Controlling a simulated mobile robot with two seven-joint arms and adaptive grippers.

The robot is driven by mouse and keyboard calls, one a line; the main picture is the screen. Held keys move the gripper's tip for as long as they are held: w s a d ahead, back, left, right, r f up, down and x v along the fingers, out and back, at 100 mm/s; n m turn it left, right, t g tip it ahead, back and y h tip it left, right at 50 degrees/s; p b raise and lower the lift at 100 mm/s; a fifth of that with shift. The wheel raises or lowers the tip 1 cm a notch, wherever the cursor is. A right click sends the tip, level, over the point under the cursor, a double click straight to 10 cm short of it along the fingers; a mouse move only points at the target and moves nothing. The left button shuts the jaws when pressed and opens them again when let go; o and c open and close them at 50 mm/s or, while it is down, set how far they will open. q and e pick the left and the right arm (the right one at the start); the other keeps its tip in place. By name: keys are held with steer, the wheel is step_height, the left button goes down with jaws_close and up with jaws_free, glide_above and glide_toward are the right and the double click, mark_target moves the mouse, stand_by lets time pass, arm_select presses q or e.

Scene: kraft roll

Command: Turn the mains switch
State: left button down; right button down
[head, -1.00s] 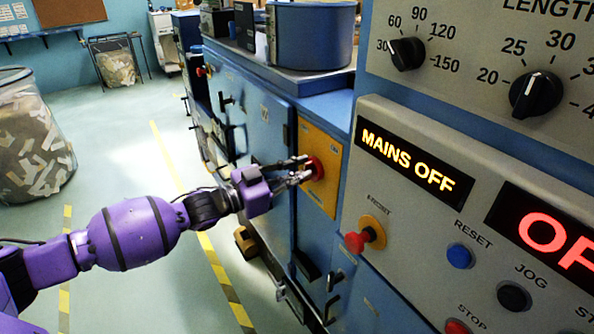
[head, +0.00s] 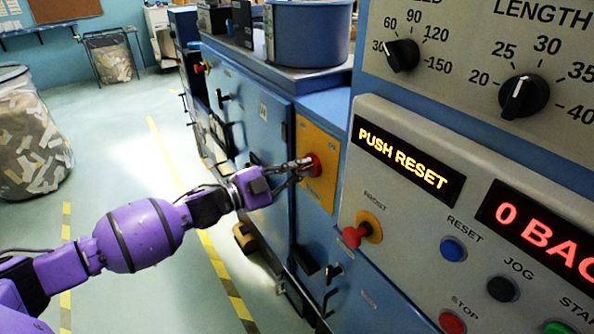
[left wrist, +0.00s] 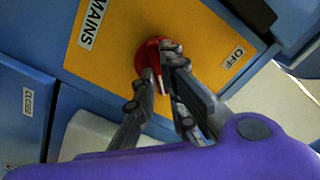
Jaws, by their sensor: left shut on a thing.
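The red mains switch (head: 314,166) sits on a yellow plate (head: 316,188) on the side of the blue machine. In the left wrist view the red switch (left wrist: 146,60) is partly hidden by the fingers, and the yellow plate (left wrist: 205,50) carries the labels MAINS and OFF. My left gripper (head: 303,167) reaches in from the left and is shut on the switch. Its fingers also show in the left wrist view (left wrist: 160,70). The amber display (head: 405,157) on the control panel reads PUSH RESET. My right gripper is not in view.
The control panel at right has a red knob on a yellow collar (head: 361,231), a blue reset button (head: 453,249), a black jog button (head: 502,289) and a red display (head: 545,228). A bin of paper scraps (head: 30,140) stands at left. Floor between is clear.

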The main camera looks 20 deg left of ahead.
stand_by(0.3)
arm_select(q)
steer(key=c, duration=1.8)
jaws_free()
steer(key=v, duration=1.2)
